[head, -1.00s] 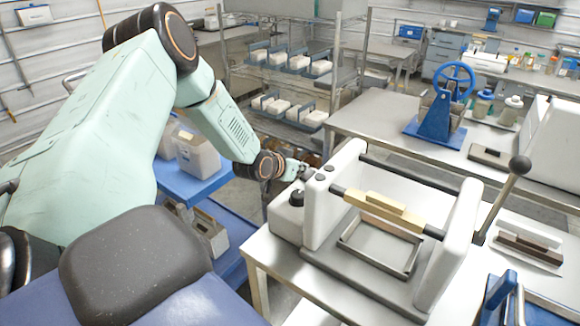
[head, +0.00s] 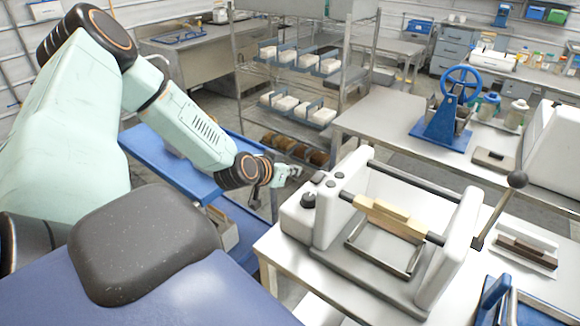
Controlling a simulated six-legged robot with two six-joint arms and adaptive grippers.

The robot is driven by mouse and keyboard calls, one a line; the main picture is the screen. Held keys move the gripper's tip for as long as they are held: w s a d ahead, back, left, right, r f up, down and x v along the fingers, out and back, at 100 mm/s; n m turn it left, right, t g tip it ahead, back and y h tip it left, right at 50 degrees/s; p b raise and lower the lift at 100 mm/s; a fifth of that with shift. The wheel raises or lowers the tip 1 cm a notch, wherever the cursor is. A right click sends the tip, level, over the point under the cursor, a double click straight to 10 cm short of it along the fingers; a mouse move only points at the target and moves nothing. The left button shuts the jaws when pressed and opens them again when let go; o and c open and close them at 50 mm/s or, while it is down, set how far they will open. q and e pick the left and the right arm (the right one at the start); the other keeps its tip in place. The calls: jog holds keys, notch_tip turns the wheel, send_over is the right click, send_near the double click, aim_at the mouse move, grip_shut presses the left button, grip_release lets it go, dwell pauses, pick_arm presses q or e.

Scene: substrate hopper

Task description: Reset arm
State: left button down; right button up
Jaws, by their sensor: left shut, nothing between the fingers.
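My left arm comes in from the left and reaches toward the middle of the head view. My left gripper (head: 289,174) is small in the picture, shut and empty. It is in the air just left of and behind the white press machine (head: 325,215) on the near table, apart from it as far as I can see. My right gripper is not in view.
The machine has a wooden-gripped bar (head: 388,212) and a metal frame (head: 372,252). A lever with a black knob (head: 517,179) stands at its right. A blue cart (head: 165,160) is below my left arm. A wire shelf (head: 300,93) with white blocks stands behind. A blue hand-wheel device (head: 441,125) sits on the right table.

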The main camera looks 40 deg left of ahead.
pick_arm(q)
jog(key=shift+s, duration=0.45)
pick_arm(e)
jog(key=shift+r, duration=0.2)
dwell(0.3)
